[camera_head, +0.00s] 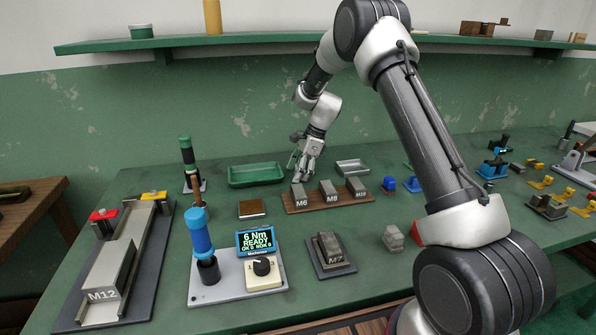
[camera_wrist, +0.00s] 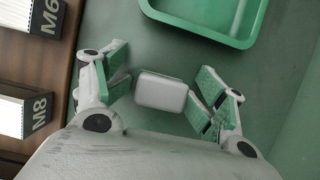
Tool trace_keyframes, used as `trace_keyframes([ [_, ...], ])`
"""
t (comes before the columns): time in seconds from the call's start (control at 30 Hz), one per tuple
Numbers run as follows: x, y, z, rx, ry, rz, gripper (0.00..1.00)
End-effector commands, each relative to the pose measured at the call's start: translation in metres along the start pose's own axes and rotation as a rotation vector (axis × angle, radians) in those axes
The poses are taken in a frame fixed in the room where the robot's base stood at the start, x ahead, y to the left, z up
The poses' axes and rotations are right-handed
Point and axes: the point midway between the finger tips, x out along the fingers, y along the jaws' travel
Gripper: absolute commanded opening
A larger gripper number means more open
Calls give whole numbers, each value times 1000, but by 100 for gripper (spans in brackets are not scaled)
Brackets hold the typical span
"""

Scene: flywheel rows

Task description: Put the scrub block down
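The scrub block (camera_wrist: 161,91) is a pale grey block with rounded edges, in the middle of the wrist view over the green bench top. My gripper (camera_wrist: 160,94) has its green-padded fingers spread on either side of it. A narrow gap shows at the block's left side; the right finger is very close to its right edge, and I cannot tell if they touch. In the head view my gripper (camera_head: 302,172) is low over the bench, between the green tray (camera_head: 256,182) and the M6 block. There the scrub block cannot be made out.
The wooden rack (camera_head: 318,204) with M6, M8 and M10 blocks stands just in front of my gripper. A grey metal tray (camera_head: 352,168) is to the right. The green tray's rim (camera_wrist: 205,38) is close by in the wrist view. A torque tester (camera_head: 236,280) stands nearer.

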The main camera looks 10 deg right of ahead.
Motion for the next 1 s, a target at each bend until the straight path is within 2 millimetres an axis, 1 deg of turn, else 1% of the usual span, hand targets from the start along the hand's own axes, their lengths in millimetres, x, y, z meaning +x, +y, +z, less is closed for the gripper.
trace_keyframes([
  [0.13,-3,1,0,2,1,2,65],
  [0.23,-16,0,4,0,0,-3,65],
  [0.37,-45,-1,5,-1,0,-5,65],
  [0.5,-79,-1,5,0,-1,-5,65],
  [0.6,-100,-1,5,-1,-1,-5,65],
  [0.7,-116,-1,4,-1,0,-4,65],
  [0.8,-127,-1,5,-1,-1,-3,65],
  [1.0,-134,0,5,-3,0,-3,65],
])
